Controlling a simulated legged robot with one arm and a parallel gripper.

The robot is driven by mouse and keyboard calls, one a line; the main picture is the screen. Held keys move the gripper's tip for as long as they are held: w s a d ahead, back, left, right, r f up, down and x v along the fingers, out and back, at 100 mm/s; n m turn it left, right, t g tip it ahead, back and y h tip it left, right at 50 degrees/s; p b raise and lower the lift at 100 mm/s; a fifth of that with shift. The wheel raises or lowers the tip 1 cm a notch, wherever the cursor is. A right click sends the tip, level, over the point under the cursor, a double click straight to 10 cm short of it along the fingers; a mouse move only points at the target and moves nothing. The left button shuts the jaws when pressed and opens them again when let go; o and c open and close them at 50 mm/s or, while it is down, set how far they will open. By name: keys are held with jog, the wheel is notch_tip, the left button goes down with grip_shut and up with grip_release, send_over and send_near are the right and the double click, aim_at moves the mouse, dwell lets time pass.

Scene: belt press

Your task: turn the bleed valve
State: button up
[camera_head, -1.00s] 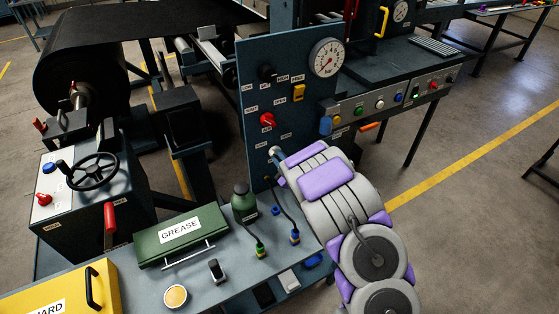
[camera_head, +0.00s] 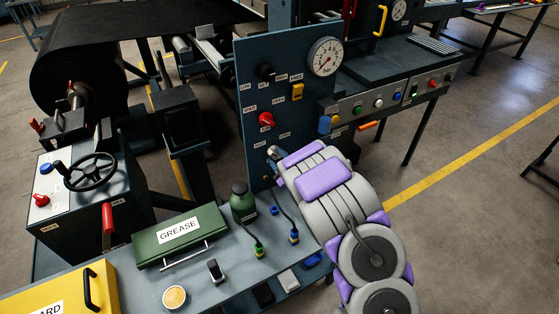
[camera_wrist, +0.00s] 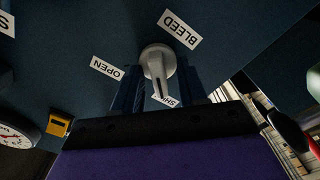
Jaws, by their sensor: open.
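The bleed valve (camera_wrist: 158,66) is a pale grey lever handle on a round hub, on a dark blue panel under a BLEED label (camera_wrist: 180,28). In the wrist view the picture is turned over. An OPEN label (camera_wrist: 107,68) is beside the hub, and another label is partly hidden behind the lever. My gripper (camera_wrist: 160,92) has its two dark blue fingers apart, one on each side of the lever. I cannot tell whether they touch it. In the head view my arm hides the fingers; a small grey part shows at the panel just beyond it.
The blue panel (camera_head: 252,100) also carries a red knob (camera_head: 266,120), a yellow switch (camera_head: 297,92) and a pressure gauge (camera_head: 325,57). Below it a bench holds a green GREASE box (camera_head: 180,236), a green bottle (camera_head: 243,200) and cables with plugs.

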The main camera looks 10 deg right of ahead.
jog(key=shift+s, duration=0.1)
jog(key=p+v, duration=0.7)
jog(key=v, duration=1)
jog(key=shift+p, duration=0.3)
jog(key=shift+d, duration=0.1)
